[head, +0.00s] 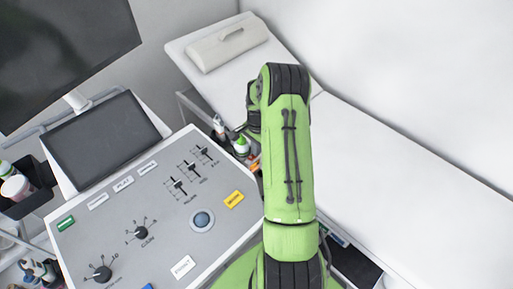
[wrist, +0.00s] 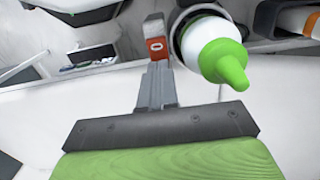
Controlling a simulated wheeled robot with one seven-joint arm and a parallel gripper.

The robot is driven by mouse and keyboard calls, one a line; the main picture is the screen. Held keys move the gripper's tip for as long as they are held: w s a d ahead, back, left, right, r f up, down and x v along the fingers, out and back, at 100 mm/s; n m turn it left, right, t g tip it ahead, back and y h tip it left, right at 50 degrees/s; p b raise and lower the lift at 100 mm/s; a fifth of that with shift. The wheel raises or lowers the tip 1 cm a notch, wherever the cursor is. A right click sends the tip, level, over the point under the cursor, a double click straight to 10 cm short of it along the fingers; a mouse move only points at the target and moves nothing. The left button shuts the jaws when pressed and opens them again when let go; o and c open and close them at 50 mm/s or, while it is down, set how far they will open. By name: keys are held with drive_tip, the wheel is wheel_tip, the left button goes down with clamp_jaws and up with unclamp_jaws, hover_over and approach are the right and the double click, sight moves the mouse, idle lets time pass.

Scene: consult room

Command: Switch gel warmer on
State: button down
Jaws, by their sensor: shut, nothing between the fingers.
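In the wrist view my gripper (wrist: 156,70) is shut and empty. Its fingertips are right at the lower edge of a red switch (wrist: 155,46) marked with a white 0; I cannot tell whether they touch. Beside the switch, to the right, a white bottle with a green cap (wrist: 218,52) stands in a round holder (wrist: 181,24), which appears to be the gel warmer. In the head view the green-capped bottle (head: 241,146) shows just left of my arm, beside the console. The switch and my fingertips are hidden there.
The control console (head: 75,245) with knobs, sliders and a trackball lies left of my arm. A monitor (head: 60,50) and a dark tablet screen (head: 103,138) stand behind it. A white couch (head: 375,175) with a pillow (head: 228,43) runs along the wall.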

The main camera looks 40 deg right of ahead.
drive_tip(key=shift+a, duration=0.2)
drive_tip(key=shift+a+r, duration=0.25)
drive_tip(key=shift+a, duration=0.4)
drive_tip(key=shift+d+r, duration=0.1)
wheel_tip(320, 180, up, 14)
drive_tip(key=d+p, duration=0.2)
drive_tip(key=p, duration=0.1)
drive_tip(key=shift+d+f, duration=0.2)
drive_tip(key=shift+d, duration=0.1)
